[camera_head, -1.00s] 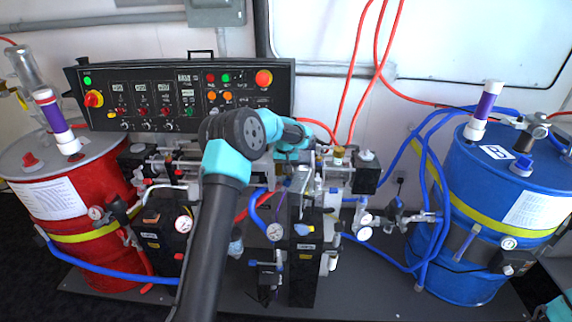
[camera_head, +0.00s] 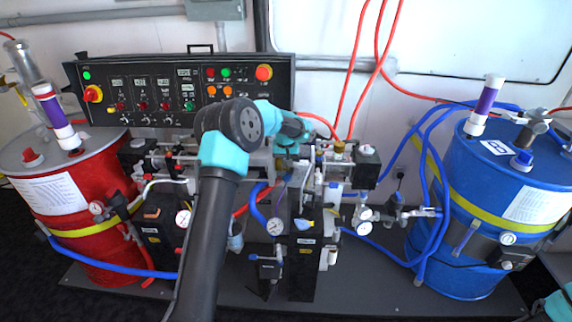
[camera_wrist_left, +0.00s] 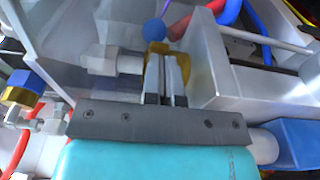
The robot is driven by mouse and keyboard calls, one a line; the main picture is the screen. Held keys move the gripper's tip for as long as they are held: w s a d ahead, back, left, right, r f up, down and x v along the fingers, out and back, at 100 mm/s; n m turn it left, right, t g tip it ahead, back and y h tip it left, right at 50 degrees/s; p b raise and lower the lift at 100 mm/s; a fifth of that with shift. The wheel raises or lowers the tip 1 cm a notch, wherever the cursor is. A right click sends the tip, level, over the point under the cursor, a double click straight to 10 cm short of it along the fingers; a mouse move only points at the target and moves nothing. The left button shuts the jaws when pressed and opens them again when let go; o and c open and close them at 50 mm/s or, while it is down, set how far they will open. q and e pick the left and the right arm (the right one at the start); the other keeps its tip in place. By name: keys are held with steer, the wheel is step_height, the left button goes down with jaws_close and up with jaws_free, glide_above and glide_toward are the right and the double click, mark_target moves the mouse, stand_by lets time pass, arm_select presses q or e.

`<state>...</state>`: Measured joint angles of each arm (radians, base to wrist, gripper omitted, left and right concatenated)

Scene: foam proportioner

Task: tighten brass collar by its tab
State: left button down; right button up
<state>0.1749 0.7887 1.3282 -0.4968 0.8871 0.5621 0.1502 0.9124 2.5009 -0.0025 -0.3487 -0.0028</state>
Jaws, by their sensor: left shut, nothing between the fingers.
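A brass collar (camera_wrist_left: 184,62) sits at the centre of the left wrist view, at the end of a pale metal fitting (camera_wrist_left: 128,64). My left gripper (camera_wrist_left: 166,64) is shut and empty. Its fingertips overlap the collar in the picture; whether they touch it I cannot tell. The collar's tab is not clearly distinguishable. A blue ball (camera_wrist_left: 154,31) shows just beyond the fingertips. In the head view my left arm reaches over the middle of the machine, and its gripper (camera_head: 287,172) is small and partly hidden among the fittings.
A second brass ring with a blue cap (camera_wrist_left: 17,96) lies left in the wrist view. Metal blocks (camera_wrist_left: 250,90) crowd the gripper's right. The control panel (camera_head: 150,90), red drum (camera_head: 100,185), blue drum (camera_head: 460,200) and hoses surround the machine in the head view.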

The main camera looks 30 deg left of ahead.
arm_select(q)
step_height(320, 180, up, 8)
steer(key=s, duration=0.1)
steer(key=shift+s+d, duration=0.35)
steer(key=shift+d, duration=0.1)
steer(key=c, duration=1.8)
jaws_free()
steer(key=shift+r, duration=0.1)
